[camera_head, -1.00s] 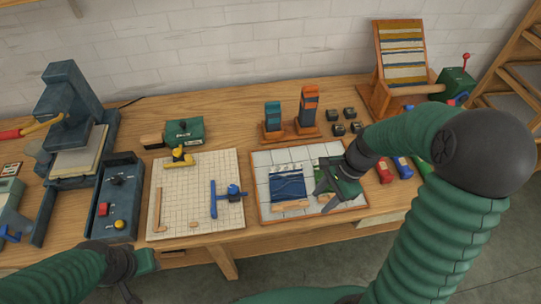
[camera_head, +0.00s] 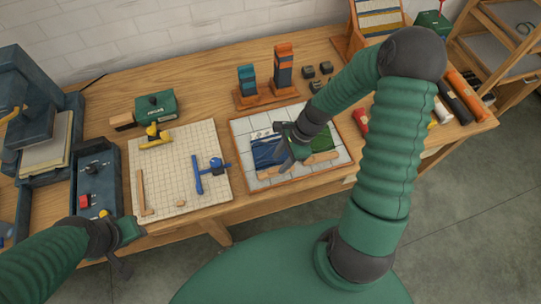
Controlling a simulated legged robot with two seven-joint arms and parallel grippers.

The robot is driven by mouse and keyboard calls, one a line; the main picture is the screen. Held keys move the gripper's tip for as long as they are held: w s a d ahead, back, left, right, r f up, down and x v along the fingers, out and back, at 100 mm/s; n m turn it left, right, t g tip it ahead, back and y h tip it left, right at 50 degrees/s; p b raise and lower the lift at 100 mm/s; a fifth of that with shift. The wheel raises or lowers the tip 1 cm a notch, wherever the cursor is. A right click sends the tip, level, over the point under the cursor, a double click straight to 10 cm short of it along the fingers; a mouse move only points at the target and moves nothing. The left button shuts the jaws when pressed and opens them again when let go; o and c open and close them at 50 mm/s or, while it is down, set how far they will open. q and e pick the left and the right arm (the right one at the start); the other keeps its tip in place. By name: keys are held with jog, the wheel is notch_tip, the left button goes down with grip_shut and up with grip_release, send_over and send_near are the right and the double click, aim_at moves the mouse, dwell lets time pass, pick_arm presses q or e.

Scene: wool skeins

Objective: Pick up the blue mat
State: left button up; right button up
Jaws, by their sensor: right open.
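The blue mat (camera_head: 265,152), a dark blue woven piece with a pale fringe at its top, lies flat on the left part of a wood-framed tiled board (camera_head: 240,133). My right gripper (camera_head: 287,143) is open above the mat's right edge and hides part of it. I cannot tell whether the fingers touch it. A green mat (camera_head: 323,142) lies just right, partly behind my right gripper and arm. My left gripper (camera_head: 128,238) is at the bench's front edge, lower left, far from the mat; its jaws are unclear.
Left of the tiled board is a gridded board (camera_head: 180,185) with a blue tool (camera_head: 198,175) and a yellow tool (camera_head: 153,137). Colour-sample stands (camera_head: 284,72) and small dark blocks (camera_head: 325,68) stand behind. Coloured rolls (camera_head: 464,95) lie at the right.

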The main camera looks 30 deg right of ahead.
aim_at(275, 169)
jog(key=a+f, duration=0.1)
jog(key=f, duration=0.1)
jog(key=shift+s+a+f, duration=0.15)
jog(key=shift+a+f, duration=0.15)
jog(key=shift+a, duration=0.1)
jog(key=shift+a+f, duration=0.3)
jog(key=shift+f, duration=0.1)
jog(key=shift+d, duration=0.15)
grip_shut()
